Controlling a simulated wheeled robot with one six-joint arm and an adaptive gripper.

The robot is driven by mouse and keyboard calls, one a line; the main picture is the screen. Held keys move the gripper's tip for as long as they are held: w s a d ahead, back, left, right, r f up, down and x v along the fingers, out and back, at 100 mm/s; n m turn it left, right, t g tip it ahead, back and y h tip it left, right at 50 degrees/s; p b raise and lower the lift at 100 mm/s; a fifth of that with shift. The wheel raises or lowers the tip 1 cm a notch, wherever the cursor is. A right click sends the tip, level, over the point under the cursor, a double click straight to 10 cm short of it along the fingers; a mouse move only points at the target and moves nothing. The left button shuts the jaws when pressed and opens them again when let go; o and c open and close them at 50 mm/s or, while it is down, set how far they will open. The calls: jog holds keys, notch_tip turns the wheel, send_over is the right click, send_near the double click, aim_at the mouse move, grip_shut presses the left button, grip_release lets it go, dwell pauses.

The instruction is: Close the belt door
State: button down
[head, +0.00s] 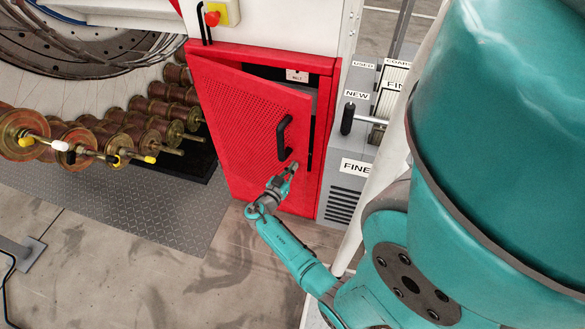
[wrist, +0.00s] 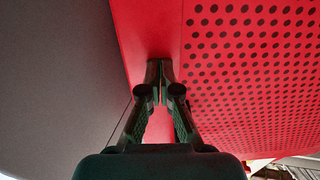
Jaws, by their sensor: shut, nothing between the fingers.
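The belt door (head: 245,125) is a red perforated panel with a black bar handle (head: 284,138). It stands ajar in its red frame (head: 325,130), hinged on the left, with a dark gap along its top and right side. My gripper (head: 293,166) is shut and empty, below the handle by the door's lower right part. In the wrist view the shut fingertips (wrist: 160,66) are in front of the door's red edge, with the perforated face (wrist: 250,60) to the right. I cannot tell whether they touch it.
A grey unit with labels reading NEW and FINE (head: 356,166) and a black-gripped lever (head: 347,118) stands right of the door. Copper spools (head: 150,125) are at left above a grey tread plate (head: 150,205). A red stop button (head: 212,18) is above the door. Floor in front is clear.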

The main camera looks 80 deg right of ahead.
jog(key=x, duration=1.1)
jog(key=shift+w+d, duration=0.15)
jog(key=shift+d, duration=0.5)
jog(key=s+v, duration=0.1)
jog(key=v, duration=0.3)
jog(key=s+v, duration=0.1)
jog(key=v, duration=0.4)
jog(key=s+a+v, duration=0.1)
jog(key=v, duration=0.4)
jog(key=shift+a, duration=0.15)
